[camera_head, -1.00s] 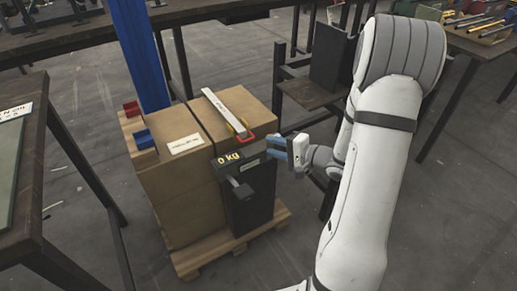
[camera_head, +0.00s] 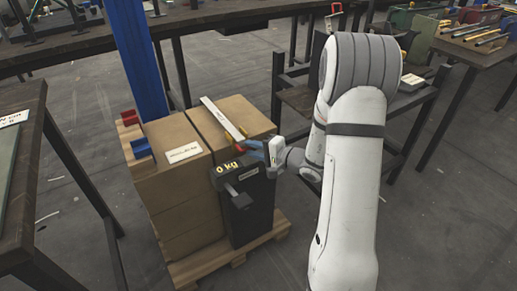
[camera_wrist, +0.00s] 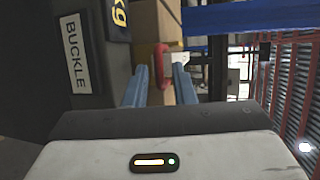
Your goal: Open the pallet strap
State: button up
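The pale pallet strap (camera_head: 221,117) lies over the top of the right cardboard box (camera_head: 249,113). At its near end is a red loop-shaped handle (camera_head: 239,147), partly hidden by my gripper (camera_head: 253,151). In the wrist view the red handle (camera_wrist: 163,62) stands upright in the gap between the blue fingertips of my gripper (camera_wrist: 162,82). The fingers are open on either side of it, with space showing at both sides. I cannot tell exactly how deep the handle sits between them.
A black unit marked "0 kg" (camera_head: 247,209) stands in front of the boxes on a wooden pallet (camera_head: 237,250). Its BUCKLE label (camera_wrist: 75,53) is close to my gripper in the wrist view. A blue post (camera_head: 140,55) rises behind. Dark tables stand left and right.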

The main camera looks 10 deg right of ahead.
grip_shut()
